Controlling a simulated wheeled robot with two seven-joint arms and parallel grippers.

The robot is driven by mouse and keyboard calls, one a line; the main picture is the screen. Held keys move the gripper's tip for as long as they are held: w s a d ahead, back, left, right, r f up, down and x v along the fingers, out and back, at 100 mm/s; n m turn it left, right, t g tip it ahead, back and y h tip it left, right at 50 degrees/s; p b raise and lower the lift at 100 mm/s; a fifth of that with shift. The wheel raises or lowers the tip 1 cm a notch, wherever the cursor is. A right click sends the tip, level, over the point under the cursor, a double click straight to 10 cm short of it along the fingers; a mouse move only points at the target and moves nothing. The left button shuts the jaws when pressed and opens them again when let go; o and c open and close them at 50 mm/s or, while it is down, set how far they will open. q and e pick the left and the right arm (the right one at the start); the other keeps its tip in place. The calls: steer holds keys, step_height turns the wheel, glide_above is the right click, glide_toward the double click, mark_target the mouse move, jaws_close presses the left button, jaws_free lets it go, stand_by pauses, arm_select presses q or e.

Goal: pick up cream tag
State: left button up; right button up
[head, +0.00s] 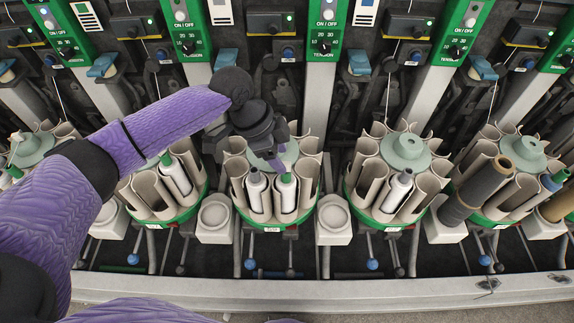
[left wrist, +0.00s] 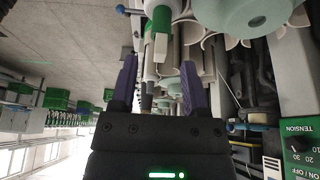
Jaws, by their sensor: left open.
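I cannot pick out a cream tag with certainty in either view. My left gripper (head: 276,160) is above the middle round magazine, over its front pockets; in the left wrist view its two purple fingers (left wrist: 158,88) are spread apart, with nothing seen held between them. In the head view a white bobbin with a green tip (head: 287,194) stands in a front pocket, just below the fingertips. A dark-topped bobbin (head: 257,191) stands to its left. My right gripper is not in view.
Magazines with beige pockets and green rims stand in a row, including one to the right (head: 391,221). Green tension panels (head: 327,28) rise behind them. Pale round-topped blocks (head: 333,220) sit between magazines. A grey rail (head: 400,291) runs along the front.

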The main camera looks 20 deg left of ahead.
arm_select(q)
steer(key=x, duration=0.2)
steer(key=shift+d+f, duration=0.2)
steer(key=shift+f, duration=0.15)
steer(key=shift+r, duration=0.1)
steer(key=shift+c, duration=0.5)
jaws_close()
